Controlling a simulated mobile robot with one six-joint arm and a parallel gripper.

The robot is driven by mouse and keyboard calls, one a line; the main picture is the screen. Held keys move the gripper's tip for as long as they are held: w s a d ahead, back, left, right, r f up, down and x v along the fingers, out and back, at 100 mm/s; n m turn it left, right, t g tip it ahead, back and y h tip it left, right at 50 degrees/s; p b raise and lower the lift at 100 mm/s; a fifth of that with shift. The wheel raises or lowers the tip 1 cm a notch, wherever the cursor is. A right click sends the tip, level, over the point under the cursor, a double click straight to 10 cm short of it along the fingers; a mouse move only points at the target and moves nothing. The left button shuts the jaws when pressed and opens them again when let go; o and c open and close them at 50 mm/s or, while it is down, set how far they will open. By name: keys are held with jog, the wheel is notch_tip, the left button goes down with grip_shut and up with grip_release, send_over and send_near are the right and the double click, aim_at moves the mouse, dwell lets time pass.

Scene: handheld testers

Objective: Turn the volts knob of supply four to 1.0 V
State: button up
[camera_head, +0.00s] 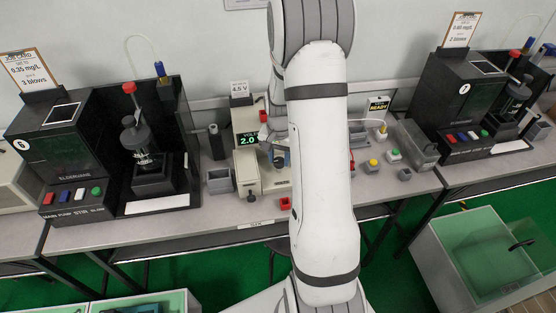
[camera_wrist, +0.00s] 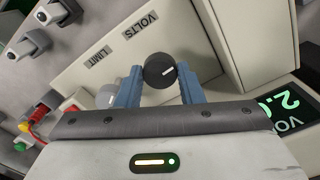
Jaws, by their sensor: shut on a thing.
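The power supply (camera_head: 246,170) is a cream box on the bench, left of my arm. Its green display (camera_head: 247,141) reads 2.0; in the wrist view the display (camera_wrist: 287,103) is cut off at the edge. The black volts knob (camera_wrist: 157,68), with a white pointer line, is on the panel near the VOLTS label (camera_wrist: 139,25). My gripper (camera_wrist: 158,75) has its two blue fingers on either side of the knob, shut on it. In the head view my gripper (camera_head: 281,158) is partly hidden by my arm. I cannot read a supply number.
A grey knob (camera_wrist: 107,96) sits beside the left finger, near the LIMIT label (camera_wrist: 97,58). A card (camera_head: 239,87) reading 4.5 V stands behind the supply. Black testers stand left (camera_head: 60,150) and right (camera_head: 455,100). Small coloured buttons lie right of my arm.

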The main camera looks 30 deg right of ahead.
aim_at(279, 160)
jog(key=n, duration=0.1)
jog(key=n+b, duration=0.1)
jog(key=n, duration=0.2)
jog(key=shift+w+r+n, duration=0.1)
jog(key=shift+w+n, duration=0.15)
jog(key=shift+n, duration=0.05)
jog(key=shift+r+n+b, duration=0.1)
jog(key=shift+n+b, duration=0.55)
jog(key=shift+n, duration=1.35)
jog(key=o, duration=1)
jog(key=shift+s, duration=0.1)
jog(key=shift+r, duration=3.75)
